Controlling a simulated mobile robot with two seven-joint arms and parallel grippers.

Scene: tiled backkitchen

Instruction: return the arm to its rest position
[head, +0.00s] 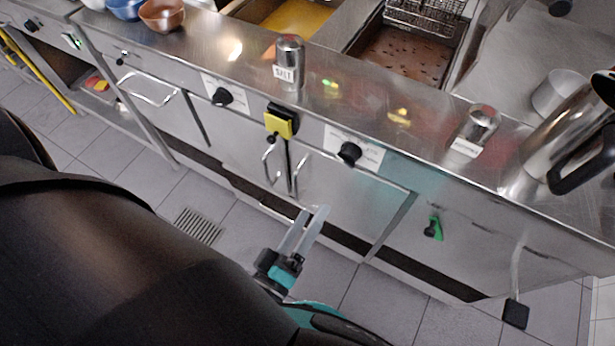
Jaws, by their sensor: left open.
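My left gripper (306,229) is low in front of the steel counter's cabinet doors, above the tiled floor. Its two pale fingers are parallel with a gap between them, and nothing is held there. The gripper points up toward the cabinet door handles and appears close to the lower door edge; I cannot tell whether it touches. A large dark part of my own body fills the lower left and hides much of the left arm. My right gripper is not in view.
The steel counter (225,62) carries a salt shaker (290,62), another shaker (477,130), bowls (162,15) and a steel jug (560,135). Fryer basins (405,55) lie behind. Knobs, door handles and a yellow box (279,122) stick out from the front.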

